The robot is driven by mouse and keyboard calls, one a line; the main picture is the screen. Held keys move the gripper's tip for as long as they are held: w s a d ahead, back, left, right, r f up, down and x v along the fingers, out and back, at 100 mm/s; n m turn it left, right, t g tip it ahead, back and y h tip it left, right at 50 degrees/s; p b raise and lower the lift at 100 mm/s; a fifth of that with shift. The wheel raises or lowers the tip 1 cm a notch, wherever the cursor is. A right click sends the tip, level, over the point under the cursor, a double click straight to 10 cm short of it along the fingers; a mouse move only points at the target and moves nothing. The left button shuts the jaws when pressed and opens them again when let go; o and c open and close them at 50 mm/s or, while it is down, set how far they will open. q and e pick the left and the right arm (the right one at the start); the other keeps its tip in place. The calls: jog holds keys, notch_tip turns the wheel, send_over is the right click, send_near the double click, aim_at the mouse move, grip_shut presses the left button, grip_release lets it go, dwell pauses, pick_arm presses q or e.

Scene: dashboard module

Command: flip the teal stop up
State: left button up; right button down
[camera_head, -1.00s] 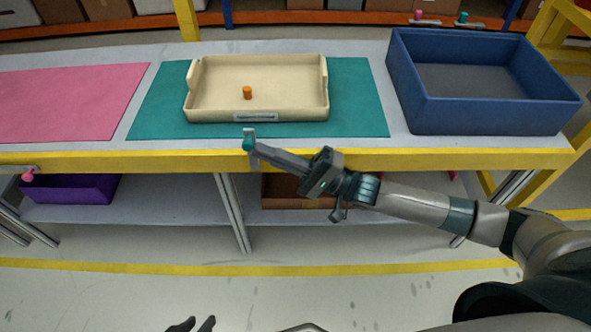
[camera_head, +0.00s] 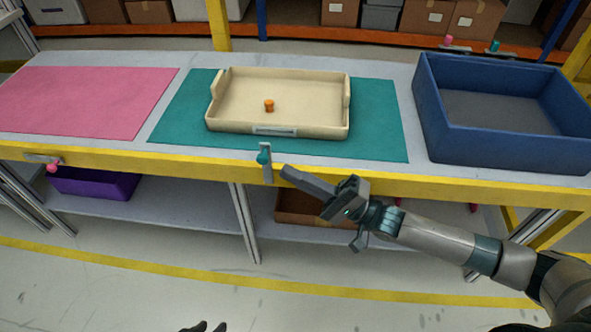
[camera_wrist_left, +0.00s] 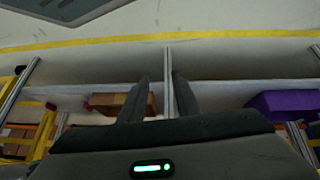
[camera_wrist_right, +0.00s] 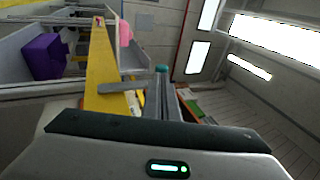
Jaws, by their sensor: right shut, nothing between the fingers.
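The teal stop (camera_head: 264,157) is on the yellow front edge of the table, in front of the cream tray. Its grey plate stands upright across the edge, its upper end above the tabletop level. My right gripper (camera_head: 285,170) is shut and empty, just right of the stop, with a small gap in the head view. In the right wrist view the teal knob (camera_wrist_right: 161,69) shows at the tips of the shut fingers (camera_wrist_right: 163,85). My left gripper (camera_wrist_left: 157,80) is open and empty, pointing toward the lower shelf; its fingertips barely show at the bottom of the head view.
The cream tray (camera_head: 225,125) with an orange peg (camera_head: 269,105) lies on the teal mat (camera_head: 385,125). A pink stop (camera_head: 51,166) lies sideways on the edge at left, by the pink mat (camera_head: 85,100). A blue bin (camera_head: 500,142) stands at right. Floor in front is clear.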

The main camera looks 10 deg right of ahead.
pick_arm(q)
jog(key=shift+w+d+r+t+b, duration=0.15)
jog(key=shift+d+b, duration=0.1)
jog(key=shift+d, duration=0.25)
jog(key=shift+w+d+r+t+b, duration=0.15)
jog(key=shift+d+b, duration=0.1)
jog(key=shift+d, duration=0.2)
pick_arm(e)
jog(key=v, duration=1)
jog(key=shift+s+d+f, duration=0.15)
jog(key=shift+d+f, duration=0.05)
jog(key=shift+f, duration=0.2)
pick_arm(q)
jog(key=shift+w+f, duration=0.1)
jog(key=shift+f, duration=0.05)
pick_arm(e)
jog(key=shift+a, duration=0.1)
